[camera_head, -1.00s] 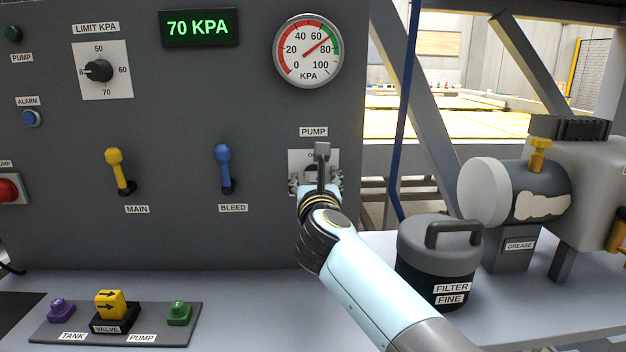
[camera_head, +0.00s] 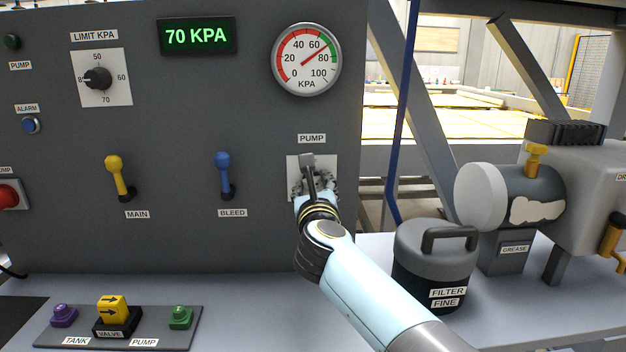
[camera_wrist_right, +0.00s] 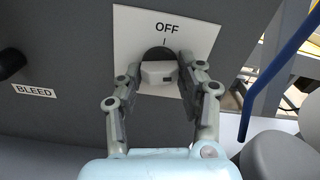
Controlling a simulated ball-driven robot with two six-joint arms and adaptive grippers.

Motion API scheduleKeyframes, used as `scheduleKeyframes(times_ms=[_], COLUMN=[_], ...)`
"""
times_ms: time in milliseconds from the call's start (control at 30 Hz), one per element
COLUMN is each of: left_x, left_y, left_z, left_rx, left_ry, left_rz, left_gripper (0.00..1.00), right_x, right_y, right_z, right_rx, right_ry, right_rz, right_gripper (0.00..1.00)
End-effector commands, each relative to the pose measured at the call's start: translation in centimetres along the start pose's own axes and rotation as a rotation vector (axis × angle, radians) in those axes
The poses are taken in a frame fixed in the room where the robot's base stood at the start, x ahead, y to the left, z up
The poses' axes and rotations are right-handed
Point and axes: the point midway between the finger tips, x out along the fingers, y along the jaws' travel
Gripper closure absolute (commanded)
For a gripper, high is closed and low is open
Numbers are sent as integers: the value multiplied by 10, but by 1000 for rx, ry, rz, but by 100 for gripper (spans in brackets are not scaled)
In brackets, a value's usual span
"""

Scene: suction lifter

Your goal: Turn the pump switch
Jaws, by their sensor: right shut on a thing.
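The pump switch (camera_head: 308,163) is a grey handle on a white plate (camera_head: 294,161) under the PUMP label on the dark panel. In the head view its handle leans a little to the left. In the right wrist view the switch (camera_wrist_right: 158,72) sits between my fingers below the word OFF and its mark. My right gripper (camera_head: 315,185) is shut on the switch, one finger on each side; it also shows in the right wrist view (camera_wrist_right: 160,78). My left gripper is not in view.
Left of the switch are the blue bleed lever (camera_head: 223,170) and the yellow main lever (camera_head: 117,172). The gauge (camera_head: 306,60) is above. The filter canister (camera_head: 436,262) stands right of my forearm, near the grease cylinder (camera_head: 505,195). A blue pole (camera_head: 402,120) rises behind.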

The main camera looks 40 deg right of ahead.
Motion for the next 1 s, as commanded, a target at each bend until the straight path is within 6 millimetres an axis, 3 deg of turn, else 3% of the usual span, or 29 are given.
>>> scheduleKeyframes(times_ms=[200, 1000], left_x=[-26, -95], left_y=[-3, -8], left_z=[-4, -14], left_rx=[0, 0], left_ry=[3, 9], left_rz=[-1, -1], left_gripper=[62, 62], right_x=[0, 0], right_y=[-2, -3], right_z=[5, 6], right_rx=[-201, -958], right_ry=[0, -2], right_rz=[2, 2], right_gripper=[94, 94])
